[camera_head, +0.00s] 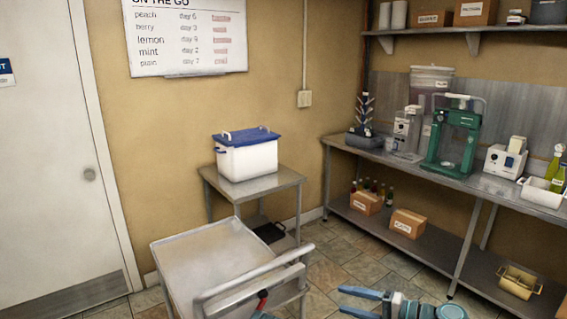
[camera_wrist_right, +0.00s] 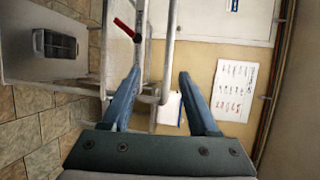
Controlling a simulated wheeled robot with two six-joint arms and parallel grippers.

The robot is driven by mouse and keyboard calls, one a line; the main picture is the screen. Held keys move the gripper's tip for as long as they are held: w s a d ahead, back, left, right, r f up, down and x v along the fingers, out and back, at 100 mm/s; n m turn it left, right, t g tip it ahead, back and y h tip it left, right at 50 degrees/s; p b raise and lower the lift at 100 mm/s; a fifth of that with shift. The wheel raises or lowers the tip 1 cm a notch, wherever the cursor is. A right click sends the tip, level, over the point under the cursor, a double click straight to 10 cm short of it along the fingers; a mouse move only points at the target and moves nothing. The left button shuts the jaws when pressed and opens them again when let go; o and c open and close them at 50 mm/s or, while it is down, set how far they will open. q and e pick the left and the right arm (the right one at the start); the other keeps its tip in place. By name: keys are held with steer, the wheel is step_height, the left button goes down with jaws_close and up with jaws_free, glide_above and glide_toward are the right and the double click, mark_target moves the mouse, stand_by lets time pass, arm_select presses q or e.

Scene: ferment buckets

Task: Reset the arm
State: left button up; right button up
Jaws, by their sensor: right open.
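My right gripper (camera_head: 342,300) is at the bottom edge of the head view, right of the cart. Its two blue fingers point left and stand apart with nothing between them. In the right wrist view the fingers (camera_wrist_right: 160,73) are spread, with the cart's rails and the wall beyond them. My left gripper cannot be made out; only a small bluish piece shows at the bottom edge beside the cart handle.
An empty steel cart (camera_head: 205,255) with a tube handle (camera_head: 250,285) stands in front. Behind it, a small table (camera_head: 275,182) bears a white tub with a blue lid (camera_head: 248,158). A steel bench (camera_head: 480,183) with equipment runs along the right wall. Tiled floor (camera_head: 340,262) is clear between.

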arm_select(q)
steer(key=shift+r+p, duration=2)
steer(key=shift+r, duration=0.05)
arm_select(e)
steer(key=s+a+f+n+g+h, duration=0.8)
steer(key=s+a+f+n+h, duration=0.2)
steer(key=f+h, duration=0.3)
steer(key=shift+s+a+f+n+h, duration=0.15)
steer(key=shift+s+f+n+h, duration=0.25)
steer(key=shift+s+h, duration=0.45)
steer(key=shift+w, duration=0.2)
arm_select(q)
steer(key=shift+a, duration=0.1)
